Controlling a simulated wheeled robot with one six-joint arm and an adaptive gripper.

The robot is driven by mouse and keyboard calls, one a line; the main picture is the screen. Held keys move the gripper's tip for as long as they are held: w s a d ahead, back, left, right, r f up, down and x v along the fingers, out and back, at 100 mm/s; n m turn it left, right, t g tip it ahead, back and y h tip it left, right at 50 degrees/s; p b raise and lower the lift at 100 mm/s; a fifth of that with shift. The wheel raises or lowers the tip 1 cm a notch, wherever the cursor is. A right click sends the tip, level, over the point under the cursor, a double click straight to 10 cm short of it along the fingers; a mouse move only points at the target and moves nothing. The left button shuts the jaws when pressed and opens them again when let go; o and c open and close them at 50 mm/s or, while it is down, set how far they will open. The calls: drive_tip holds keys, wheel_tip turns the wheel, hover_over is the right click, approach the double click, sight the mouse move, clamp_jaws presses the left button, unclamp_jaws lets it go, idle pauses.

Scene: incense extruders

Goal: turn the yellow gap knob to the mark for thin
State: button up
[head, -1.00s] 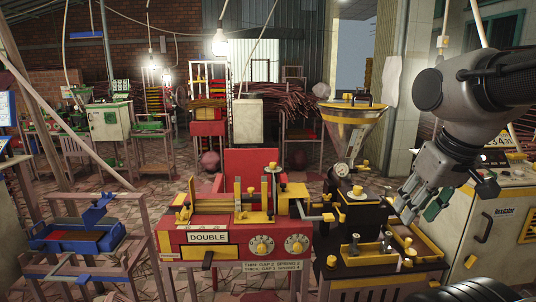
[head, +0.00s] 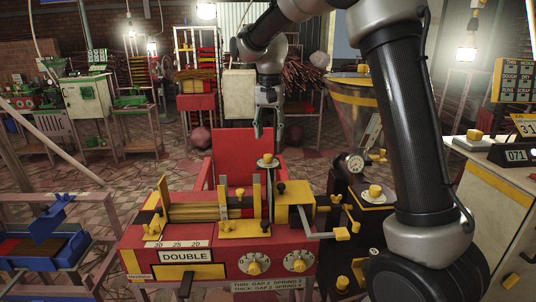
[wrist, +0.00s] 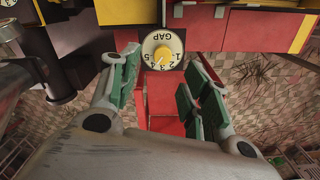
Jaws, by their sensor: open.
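The yellow gap knob (wrist: 162,56) sits on a round white dial marked GAP in the wrist view. The dial reads upside down there, with numerals 1 to 5; the pointer's exact setting is too small to tell. In the head view a flat dial with a yellow knob (head: 268,158) stands behind the red machine's front, below my gripper (head: 265,132). My gripper points down and is open and empty. Its green-padded fingers, in the wrist view (wrist: 163,72), lie left and right of the dial, apart from the knob. A sign (head: 267,284) on the machine mentions THIN and THICK gap settings.
The red machine labelled DOUBLE (head: 186,257) has two front dials with yellow knobs (head: 254,266) (head: 299,264). A crank handle (head: 335,235) juts out right. A hopper (head: 352,105) stands right. A blue tray (head: 45,245) is left.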

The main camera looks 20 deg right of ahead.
sight(268, 155)
drive_tip(key=f, duration=0.8)
drive_tip(key=shift+w+a+f, duration=0.1)
drive_tip(key=shift+w+a, duration=0.1)
drive_tip(key=shift+c, duration=0.5)
drive_tip(key=c, duration=0.9)
